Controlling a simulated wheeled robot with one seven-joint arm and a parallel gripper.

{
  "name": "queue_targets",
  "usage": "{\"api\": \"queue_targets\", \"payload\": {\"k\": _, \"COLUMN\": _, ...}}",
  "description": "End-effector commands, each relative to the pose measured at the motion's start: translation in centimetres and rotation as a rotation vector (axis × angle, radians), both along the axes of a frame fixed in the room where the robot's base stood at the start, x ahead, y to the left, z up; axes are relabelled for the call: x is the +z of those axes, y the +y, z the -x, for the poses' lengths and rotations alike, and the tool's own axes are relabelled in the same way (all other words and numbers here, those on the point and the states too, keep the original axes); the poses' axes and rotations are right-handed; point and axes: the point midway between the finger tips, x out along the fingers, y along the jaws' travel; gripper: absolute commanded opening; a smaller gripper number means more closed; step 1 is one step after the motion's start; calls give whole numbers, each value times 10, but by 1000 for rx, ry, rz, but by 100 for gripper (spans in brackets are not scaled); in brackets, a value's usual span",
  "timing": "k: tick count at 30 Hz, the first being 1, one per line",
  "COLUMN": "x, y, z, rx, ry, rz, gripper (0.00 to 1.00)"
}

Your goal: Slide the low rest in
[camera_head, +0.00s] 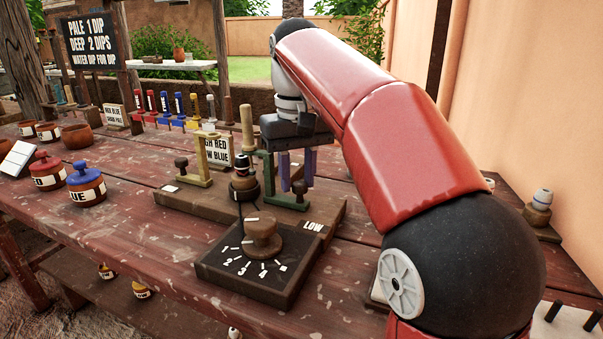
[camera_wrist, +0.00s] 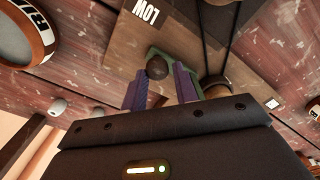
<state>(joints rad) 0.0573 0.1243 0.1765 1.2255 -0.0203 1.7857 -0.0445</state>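The low rest (camera_head: 287,202) is a green bracket with a dark round knob (camera_head: 300,186), beside the LOW label (camera_head: 313,226) on a wooden base (camera_head: 215,204). My gripper (camera_head: 296,184) points down over this knob with its purple fingers apart. In the wrist view, the knob (camera_wrist: 156,67) shows between and just beyond the fingertips (camera_wrist: 160,72); contact cannot be told. A small dark-banded clay pot (camera_head: 243,186) stands left of the green rest. A yellow rest (camera_head: 204,160) with its own dark knob (camera_head: 181,163) is on the far left of the base.
A numbered dial board (camera_head: 240,278) with a brown knob (camera_head: 262,238) lies in front of the base. Red-lidded (camera_head: 47,172) and blue-lidded (camera_head: 86,185) jars stand left. A row of colored-handled tools (camera_head: 180,108) is behind. Bare tabletop lies front left.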

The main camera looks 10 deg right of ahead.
Motion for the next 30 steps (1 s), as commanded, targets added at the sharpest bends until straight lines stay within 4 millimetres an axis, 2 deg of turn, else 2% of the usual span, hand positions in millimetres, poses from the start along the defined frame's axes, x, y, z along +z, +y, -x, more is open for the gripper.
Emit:
{"api": "queue_targets", "payload": {"k": 1, "x": 0, "y": 1, "z": 0, "rx": 3, "ry": 0, "rz": -1, "gripper": 35}}
{"api": "queue_targets", "payload": {"k": 4, "x": 0, "y": 1, "z": 0, "rx": 2, "ry": 2, "rz": 0, "gripper": 46}}
{"api": "queue_targets", "payload": {"k": 14, "x": 4, "y": 0, "z": 1, "rx": 0, "ry": 6, "rz": 2, "gripper": 46}}
{"api": "queue_targets", "payload": {"k": 23, "x": 52, "y": 0, "z": 0, "rx": 1, "ry": 2, "rz": 1, "gripper": 46}}
{"api": "queue_targets", "payload": {"k": 30, "x": 69, "y": 1, "z": 0, "rx": 1, "ry": 2, "rz": 0, "gripper": 46}}
